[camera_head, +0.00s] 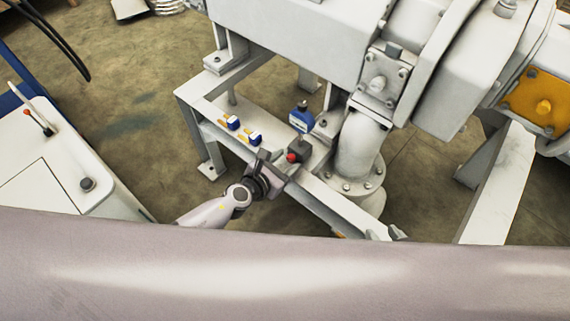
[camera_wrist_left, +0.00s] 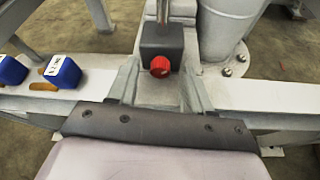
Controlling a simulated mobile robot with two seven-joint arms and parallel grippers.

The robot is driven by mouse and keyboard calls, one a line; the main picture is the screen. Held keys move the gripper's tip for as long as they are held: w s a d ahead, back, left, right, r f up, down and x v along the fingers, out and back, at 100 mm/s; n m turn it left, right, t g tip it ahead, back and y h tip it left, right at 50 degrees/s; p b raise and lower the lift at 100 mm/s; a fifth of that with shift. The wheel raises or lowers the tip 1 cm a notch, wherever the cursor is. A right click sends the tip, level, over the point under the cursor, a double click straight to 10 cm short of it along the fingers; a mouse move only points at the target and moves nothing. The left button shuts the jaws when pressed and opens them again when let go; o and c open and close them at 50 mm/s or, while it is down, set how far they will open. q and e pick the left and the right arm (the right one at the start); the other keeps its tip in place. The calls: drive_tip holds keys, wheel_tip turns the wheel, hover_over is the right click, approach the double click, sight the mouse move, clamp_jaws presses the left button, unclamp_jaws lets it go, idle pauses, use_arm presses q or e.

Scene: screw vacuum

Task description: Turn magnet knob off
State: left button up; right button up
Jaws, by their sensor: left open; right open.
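The magnet base is a small dark block (camera_head: 300,148) on the pale steel frame, with a red knob (camera_head: 291,157) on its near face. In the left wrist view the red knob (camera_wrist_left: 160,67) sits on the front of the dark block (camera_wrist_left: 161,40), and a thin metal rod rises from the block's top. My left gripper (camera_head: 280,170) is right in front of the block. In the left wrist view its two fingers (camera_wrist_left: 158,90) stand apart, one to each side below the knob, with nothing between them. My right gripper is in neither view.
Two blue-and-orange items (camera_head: 243,130) lie on the frame left of the block. A grey flanged pipe (camera_head: 358,150) rises close on the right. A white cabinet (camera_head: 60,165) stands at left, with open floor between.

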use_arm(q)
drive_tip(key=c, duration=0.9)
clamp_jaws()
use_arm(e)
drive_tip(key=shift+w+a+r, duration=0.1)
drive_tip(key=shift+a+r, duration=0.05)
drive_tip(key=shift+a, duration=0.05)
drive_tip(key=shift+f, duration=0.25)
use_arm(q)
drive_tip(key=shift+w+f+n+g+h+b, duration=0.1)
drive_tip(key=shift+n+g+h+b, duration=0.25)
drive_tip(key=shift+n, duration=0.25)
drive_tip(key=shift+w+a+n+g+h+b, duration=0.15)
drive_tip(key=shift+n+g+h+b, duration=0.3)
drive_tip(key=shift+n+h+b, duration=0.55)
drive_tip(key=shift+n, duration=0.6)
drive_tip(key=shift+a+b, duration=0.1)
drive_tip(key=shift+b, duration=0.2)
use_arm(e)
drive_tip(key=shift+w+a+r+n+t+y, duration=0.2)
drive_tip(key=shift+w+a+r, duration=0.15)
drive_tip(key=shift+a, duration=0.2)
drive_tip(key=shift+w+a+r+n+t+y, duration=0.2)
drive_tip(key=shift+a+r, duration=0.1)
drive_tip(key=shift+a, duration=0.25)
